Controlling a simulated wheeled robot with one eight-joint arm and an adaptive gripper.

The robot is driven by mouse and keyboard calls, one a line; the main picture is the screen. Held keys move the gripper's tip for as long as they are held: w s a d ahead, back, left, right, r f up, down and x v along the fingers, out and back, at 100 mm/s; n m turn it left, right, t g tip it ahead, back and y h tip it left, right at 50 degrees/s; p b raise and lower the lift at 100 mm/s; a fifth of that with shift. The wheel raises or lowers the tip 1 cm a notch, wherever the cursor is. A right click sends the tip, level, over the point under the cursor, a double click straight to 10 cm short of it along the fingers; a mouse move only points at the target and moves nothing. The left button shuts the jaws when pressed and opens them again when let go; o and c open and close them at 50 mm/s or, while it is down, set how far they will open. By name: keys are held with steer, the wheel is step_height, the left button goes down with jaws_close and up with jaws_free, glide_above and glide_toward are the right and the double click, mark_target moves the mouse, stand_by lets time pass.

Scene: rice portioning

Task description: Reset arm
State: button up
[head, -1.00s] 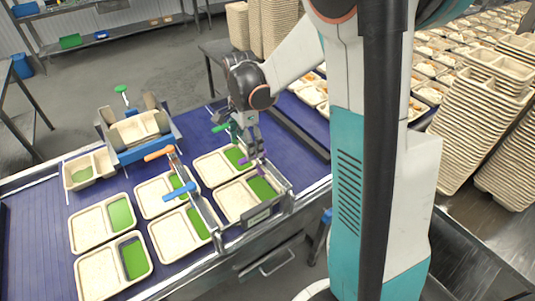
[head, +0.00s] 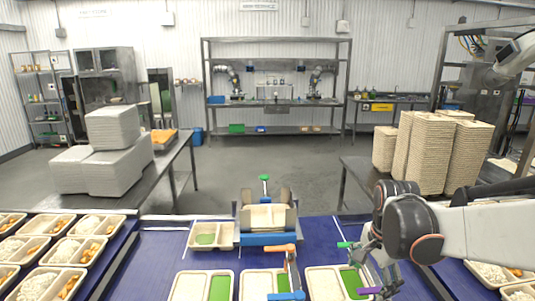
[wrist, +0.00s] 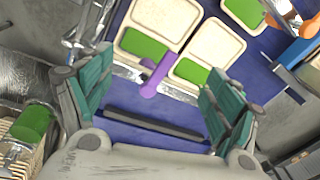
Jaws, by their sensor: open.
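My gripper (head: 382,272) is at the lower right of the head view, above the right part of the blue conveyor (head: 150,262). In the wrist view my gripper (wrist: 150,105) shows its two teal-padded fingers spread wide apart, with nothing between them. A purple handle (wrist: 154,78) lies beyond the fingers, beside trays with green compartments. My arm (head: 490,232) reaches in from the right edge of the head view.
Trays with green sections (head: 202,286) stand along the conveyor. A blue dispenser with a green knob (head: 267,238) stands behind them. Orange (head: 280,248) and purple handles are near. Stacked tan trays (head: 425,160) stand at right, grey containers (head: 112,128) at left.

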steer(key=s+a+f+n+t+b, duration=0.2)
steer(key=s+a+n+b, duration=0.1)
steer(key=s+n+b, duration=0.2)
steer(key=s+a+f+n+t+b, duration=0.3)
steer(key=s+n+b, duration=0.3)
steer(key=s+n, duration=0.3)
steer(key=shift+s+f+t, duration=0.25)
steer(key=shift+s+t, duration=0.05)
steer(key=shift+s, duration=0.3)
steer(key=shift+a, duration=0.1)
